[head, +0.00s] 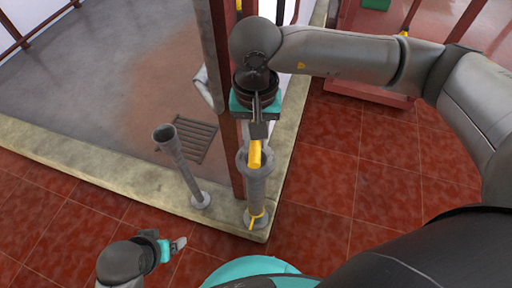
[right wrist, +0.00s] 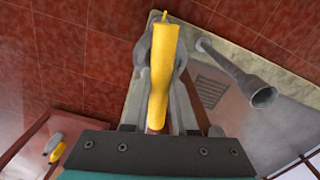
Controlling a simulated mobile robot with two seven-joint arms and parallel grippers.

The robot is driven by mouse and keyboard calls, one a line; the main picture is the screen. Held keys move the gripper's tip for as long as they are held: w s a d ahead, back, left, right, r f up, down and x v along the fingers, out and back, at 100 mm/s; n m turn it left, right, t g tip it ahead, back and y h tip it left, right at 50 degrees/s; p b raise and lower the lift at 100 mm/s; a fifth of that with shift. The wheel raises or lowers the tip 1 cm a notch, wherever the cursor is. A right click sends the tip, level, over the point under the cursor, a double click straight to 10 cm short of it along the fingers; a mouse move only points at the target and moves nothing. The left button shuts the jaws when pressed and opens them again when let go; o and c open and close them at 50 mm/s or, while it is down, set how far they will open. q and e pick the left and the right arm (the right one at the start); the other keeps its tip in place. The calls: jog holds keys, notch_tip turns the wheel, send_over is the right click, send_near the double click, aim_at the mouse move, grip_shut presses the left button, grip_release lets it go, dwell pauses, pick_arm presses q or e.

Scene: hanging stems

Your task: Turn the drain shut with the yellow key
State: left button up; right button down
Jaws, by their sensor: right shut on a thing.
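My right gripper (head: 257,135) is shut on the yellow key (head: 255,153), whose body shows between the fingers in the right wrist view (right wrist: 159,70). The key's lower part meets the ringed top of a grey upright stem (head: 258,188); how deep it sits is hidden. A thin yellow piece (head: 254,217) shows at the stem's foot. A second grey stem with an open, flared top (head: 180,165) stands to the left, with no key in it. My left gripper (head: 178,245) is low at the left, away from both stems; its finger gap is unclear.
A dark floor grate (head: 190,139) lies behind the left stem. A pale stone kerb (head: 105,170) runs beneath the stems. A red-brown post (head: 232,150) stands close behind the right stem. Red floor tiles (head: 375,190) are clear at right.

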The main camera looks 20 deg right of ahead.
jog(key=n+b, duration=0.2)
jog(key=n, duration=0.1)
jog(key=shift+f+b, duration=0.1)
jog(key=shift+b, duration=0.2)
jog(key=shift+n+b, duration=0.35)
jog(key=shift+n, duration=0.25)
